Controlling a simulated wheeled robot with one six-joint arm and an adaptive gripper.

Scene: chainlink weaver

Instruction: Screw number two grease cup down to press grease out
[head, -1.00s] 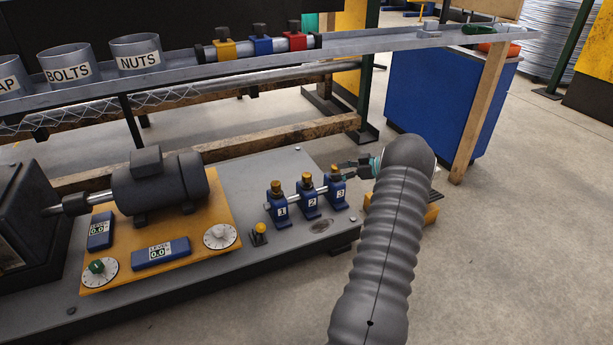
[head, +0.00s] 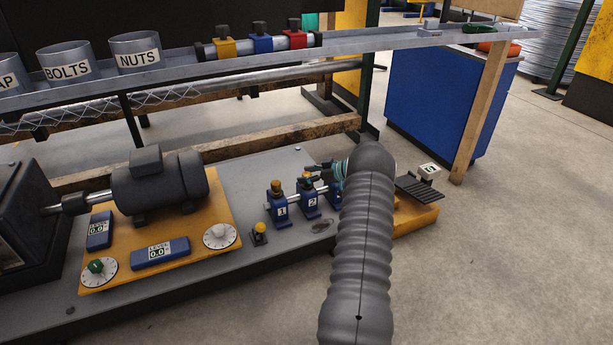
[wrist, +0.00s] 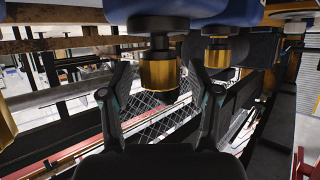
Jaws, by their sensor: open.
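The number two block (head: 309,205) is blue and stands in the middle of a row of three on the grey base plate. Its brass grease cup is largely hidden by my gripper (head: 311,173) in the head view. The wrist view is upside down and shows a brass cup (wrist: 158,72), apparently number two, hanging between my spread fingertips. My gripper is open and reaches in from the right at cup height. I cannot tell whether a finger touches the cup. The number one cup (head: 277,186) stands clear on the left; block three (head: 334,196) is mostly behind my arm.
A second brass cup (wrist: 217,52) is just right of the fingers in the wrist view, and another (wrist: 5,125) is at the left edge. A shelf rail (head: 370,44) runs above and behind.

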